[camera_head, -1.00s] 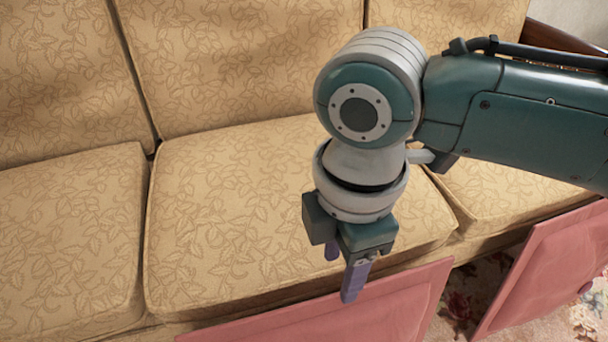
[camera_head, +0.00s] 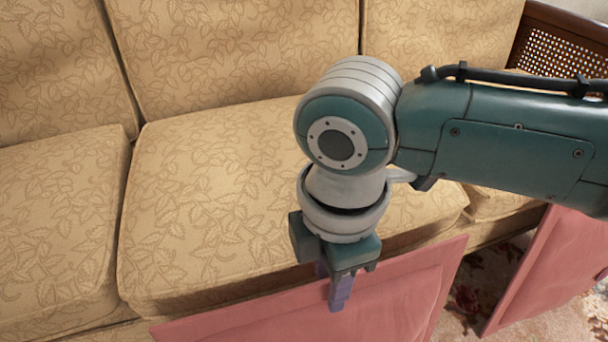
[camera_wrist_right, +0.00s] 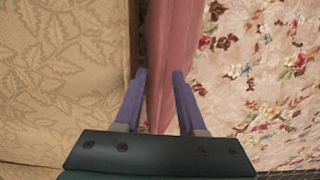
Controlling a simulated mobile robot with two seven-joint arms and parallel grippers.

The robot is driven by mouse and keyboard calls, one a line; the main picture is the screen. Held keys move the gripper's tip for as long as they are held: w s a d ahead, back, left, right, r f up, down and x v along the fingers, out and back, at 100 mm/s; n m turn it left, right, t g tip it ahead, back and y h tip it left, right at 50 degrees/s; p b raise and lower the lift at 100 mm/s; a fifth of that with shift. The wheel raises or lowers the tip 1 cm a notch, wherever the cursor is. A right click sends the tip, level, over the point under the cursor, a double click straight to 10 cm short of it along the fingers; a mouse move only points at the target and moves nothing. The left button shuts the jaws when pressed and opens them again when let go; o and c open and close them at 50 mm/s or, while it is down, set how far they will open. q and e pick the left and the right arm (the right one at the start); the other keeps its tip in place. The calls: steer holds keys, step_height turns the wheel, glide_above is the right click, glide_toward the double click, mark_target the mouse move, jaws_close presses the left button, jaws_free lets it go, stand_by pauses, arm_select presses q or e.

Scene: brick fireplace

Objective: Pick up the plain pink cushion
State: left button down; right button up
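A plain pink cushion (camera_head: 390,300) stands on edge along the sofa's front. Its lower part is cut off by the frame in the head view. My right gripper (camera_head: 331,288) points down at its top edge, with one finger in front and the other on the sofa side, partly hidden. In the right wrist view the cushion (camera_wrist_right: 172,45) runs as a narrow pink strip between the two purple fingers of the open gripper (camera_wrist_right: 159,76). The right finger looks close to the cushion; contact cannot be told. My left gripper is not in view.
The yellow leaf-patterned sofa (camera_head: 220,210) stands right behind the cushion. A second pink panel-like cushion (camera_head: 545,270) leans at the right. A flowered rug (camera_head: 480,295) covers the floor between them. A cane sofa arm (camera_head: 565,50) is at top right.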

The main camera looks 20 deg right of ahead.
jaws_close()
stand_by(1.1)
